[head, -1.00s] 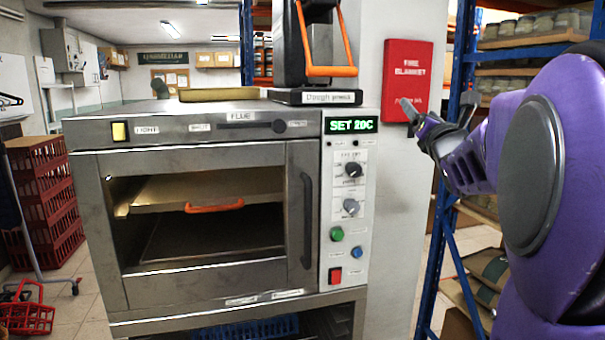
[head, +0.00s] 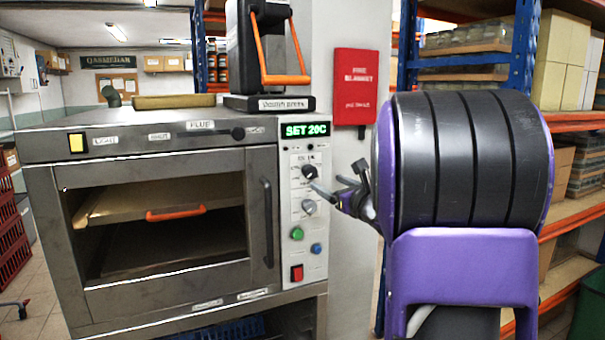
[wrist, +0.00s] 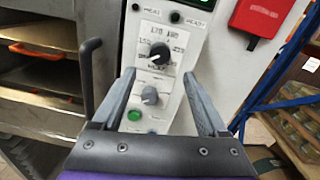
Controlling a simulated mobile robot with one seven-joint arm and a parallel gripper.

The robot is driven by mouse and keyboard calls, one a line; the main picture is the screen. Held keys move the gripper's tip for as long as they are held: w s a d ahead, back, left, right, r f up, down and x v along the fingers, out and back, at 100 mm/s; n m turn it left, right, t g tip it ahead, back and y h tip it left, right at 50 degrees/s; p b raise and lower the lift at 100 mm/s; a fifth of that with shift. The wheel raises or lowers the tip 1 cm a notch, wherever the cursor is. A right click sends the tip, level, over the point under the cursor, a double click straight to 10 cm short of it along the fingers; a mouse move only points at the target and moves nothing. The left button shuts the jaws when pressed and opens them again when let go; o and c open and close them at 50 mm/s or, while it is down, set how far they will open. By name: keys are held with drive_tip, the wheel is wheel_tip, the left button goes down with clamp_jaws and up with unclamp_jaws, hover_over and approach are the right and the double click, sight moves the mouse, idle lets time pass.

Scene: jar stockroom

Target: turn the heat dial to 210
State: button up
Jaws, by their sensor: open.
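The oven's control panel (head: 289,235) is on the right of its front, with a green display (head: 306,130) that reads "SET 20C". Below it is a black dial (head: 310,171), and below that a grey dial (head: 309,206). My gripper (head: 335,190) is in front of the panel's right side. In the wrist view my gripper (wrist: 160,92) is open, its fingers apart on either side of the panel, with nothing between them touching.
A green button (head: 296,233), a blue button (head: 316,248) and a red switch (head: 297,273) sit lower on the panel. The oven door handle (head: 268,222) stands out left of it. A red fire blanket box (head: 354,86) hangs on the wall behind, and shelving (head: 462,66) stands at right.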

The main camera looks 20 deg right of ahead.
sight(312, 174)
drive_tip(key=w, duration=0.2)
drive_tip(key=w+p, duration=0.1)
drive_tip(key=w, duration=0.5)
drive_tip(key=shift+w+a, duration=0.2)
drive_tip(key=shift+a, duration=0.1)
clamp_jaws()
